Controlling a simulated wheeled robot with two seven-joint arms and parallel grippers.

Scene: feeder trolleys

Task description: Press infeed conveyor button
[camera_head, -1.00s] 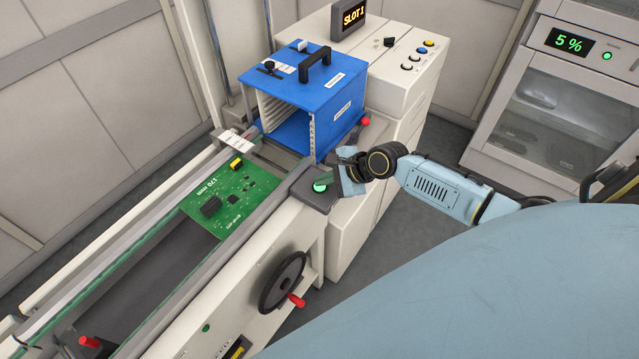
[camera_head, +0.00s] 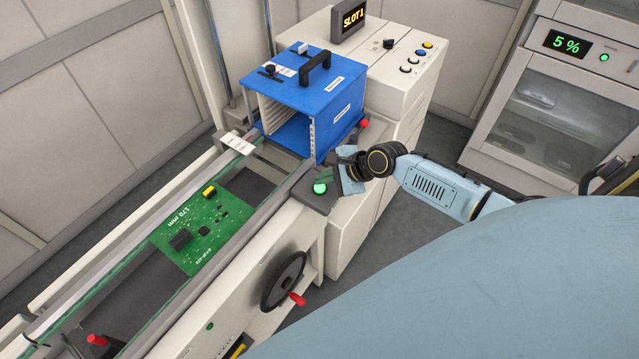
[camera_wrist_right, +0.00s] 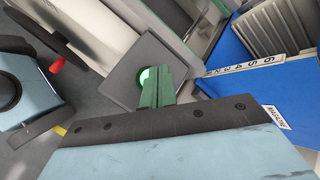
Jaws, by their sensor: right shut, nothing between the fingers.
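The infeed conveyor button (camera_head: 319,188) is a lit green button on a dark grey box (camera_head: 317,201) at the conveyor's near rail end. My right gripper (camera_head: 333,179) is at the button, its fingers shut and empty. In the right wrist view, the shut green fingers of the right gripper (camera_wrist_right: 158,88) overlap the edge of the lit button (camera_wrist_right: 147,76); whether they touch it I cannot tell. A green circuit board (camera_head: 203,229) lies on the conveyor (camera_head: 222,258), marked 170 mm. My left gripper is not in view.
A blue magazine (camera_head: 340,105) with a black handle stands open beyond the conveyor end, beside a cabinet (camera_head: 400,85) with a SLOT 1 display (camera_head: 352,16). A handwheel (camera_head: 283,280) sticks out of the conveyor's side. A cabinet reading 5 % (camera_head: 568,42) stands at the right.

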